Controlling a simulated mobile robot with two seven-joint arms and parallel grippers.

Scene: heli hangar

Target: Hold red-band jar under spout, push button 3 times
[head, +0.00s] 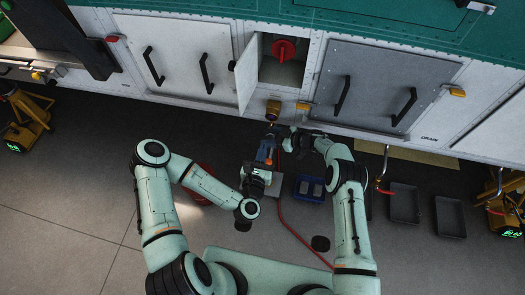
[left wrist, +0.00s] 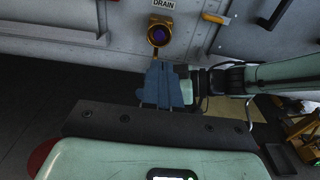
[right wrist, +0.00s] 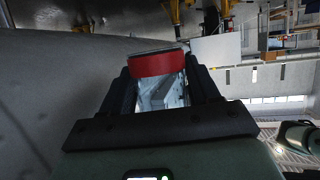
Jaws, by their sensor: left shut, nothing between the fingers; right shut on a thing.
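The gold spout fitting (head: 273,108) sticks out low on the white panel wall. In the left wrist view it sits under a DRAIN label, with a round purple button (left wrist: 161,34) on its face. My left gripper (left wrist: 160,66) is shut and empty, its blue-grey fingers pointing up just below the fitting. My right gripper (right wrist: 160,75) is shut on the clear jar, whose red band (right wrist: 157,65) shows between the fingers. In the head view my right gripper (head: 278,135) is beside the left fingers, below the spout. The jar is hidden there, so its alignment with the outlet cannot be told.
A small door (head: 248,75) stands open above the spout, beside a recess with a red knob (head: 284,50). A blue tray (head: 309,188), black trays (head: 404,203) and a red hose (head: 290,228) lie on the floor. The floor at left is mostly clear.

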